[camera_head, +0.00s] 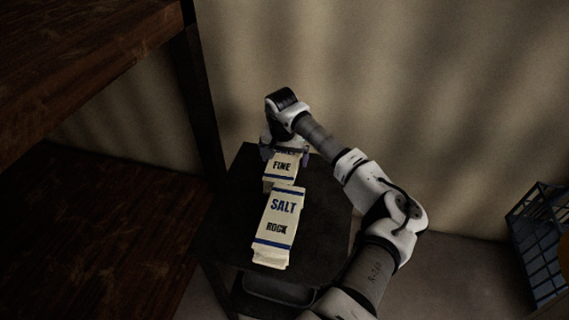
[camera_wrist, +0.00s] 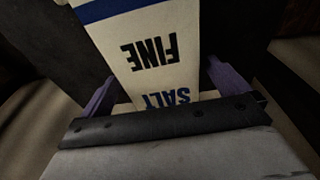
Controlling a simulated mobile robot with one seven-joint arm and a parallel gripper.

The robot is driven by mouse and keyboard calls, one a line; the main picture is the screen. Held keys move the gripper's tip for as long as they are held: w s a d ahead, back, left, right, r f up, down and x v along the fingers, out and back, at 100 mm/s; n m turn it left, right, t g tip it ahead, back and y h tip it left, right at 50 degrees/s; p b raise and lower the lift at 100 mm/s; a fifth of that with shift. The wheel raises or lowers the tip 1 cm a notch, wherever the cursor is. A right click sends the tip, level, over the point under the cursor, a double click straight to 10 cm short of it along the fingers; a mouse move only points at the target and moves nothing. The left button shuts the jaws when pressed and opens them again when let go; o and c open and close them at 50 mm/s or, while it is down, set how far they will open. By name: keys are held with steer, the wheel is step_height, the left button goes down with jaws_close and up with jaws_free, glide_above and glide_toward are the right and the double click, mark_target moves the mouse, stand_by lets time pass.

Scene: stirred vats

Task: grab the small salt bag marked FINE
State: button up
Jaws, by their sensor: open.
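The small salt bag marked FINE (camera_head: 282,168) is cream with blue print and lies at the far end of the small dark table (camera_head: 232,215). My gripper (camera_head: 284,158) is over its far end, which it partly hides. In the wrist view the FINE bag (camera_wrist: 150,50) reaches in between the two purple fingers of my gripper (camera_wrist: 160,88). The fingers are open, one on each side of the bag. I cannot tell whether either touches it. A larger salt bag marked ROCK (camera_head: 276,228) lies in front of the FINE bag, close to it.
A dark wooden shelf unit (camera_head: 120,225) stands left of the table, with a post close by. A wall (camera_head: 430,90) is behind. A blue wire crate (camera_head: 545,235) stands at the far right. The table top right of the bags is bare.

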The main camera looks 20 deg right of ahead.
steer(key=shift+w+d+f, duration=0.1)
steer(key=shift+w+f, duration=0.05)
steer(key=shift+f, duration=1.1)
steer(key=c, duration=1.6)
steer(key=shift+r, duration=0.15)
steer(key=shift+c, duration=0.9)
steer(key=shift+r, duration=0.15)
